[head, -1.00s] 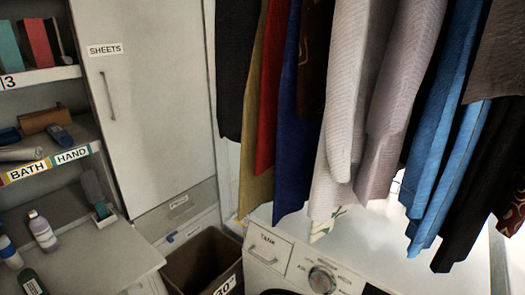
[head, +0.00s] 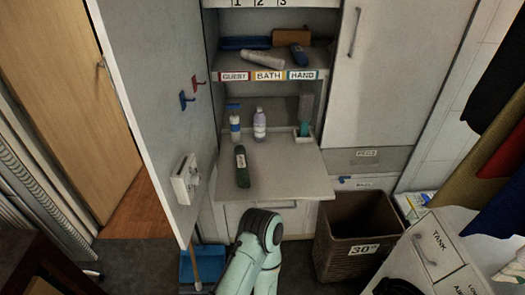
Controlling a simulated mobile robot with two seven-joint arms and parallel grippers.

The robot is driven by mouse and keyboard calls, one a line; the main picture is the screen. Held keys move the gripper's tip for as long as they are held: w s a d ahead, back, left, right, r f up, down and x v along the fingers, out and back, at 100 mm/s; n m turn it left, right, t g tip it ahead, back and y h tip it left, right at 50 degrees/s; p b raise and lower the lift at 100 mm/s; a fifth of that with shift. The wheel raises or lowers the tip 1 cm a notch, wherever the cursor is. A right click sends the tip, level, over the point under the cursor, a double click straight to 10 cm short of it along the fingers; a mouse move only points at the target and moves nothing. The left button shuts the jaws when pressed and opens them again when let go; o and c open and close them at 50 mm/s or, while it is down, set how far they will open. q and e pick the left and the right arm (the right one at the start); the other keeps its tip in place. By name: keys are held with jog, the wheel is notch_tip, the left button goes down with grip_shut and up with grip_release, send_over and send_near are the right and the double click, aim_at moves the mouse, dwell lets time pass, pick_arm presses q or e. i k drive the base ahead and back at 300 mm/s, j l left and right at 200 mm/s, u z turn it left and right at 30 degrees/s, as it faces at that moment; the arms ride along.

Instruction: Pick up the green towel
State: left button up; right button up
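I cannot make out a green towel in the head view. A pale green part of my own arm (head: 262,240) rises from the bottom middle, in front of the cabinet. No gripper fingers show, so neither gripper can be seen.
An open cabinet has a fold-out shelf (head: 285,180) with a dark green bottle (head: 242,166) and a purple-white bottle (head: 260,124). Its grey door (head: 165,85) stands open at left. A brown basket (head: 358,212) stands right, beside a white machine (head: 435,250). A blue dustpan (head: 203,264) is low left.

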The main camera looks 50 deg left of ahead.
aim_at(244, 180)
jog(key=u, duration=1.9)
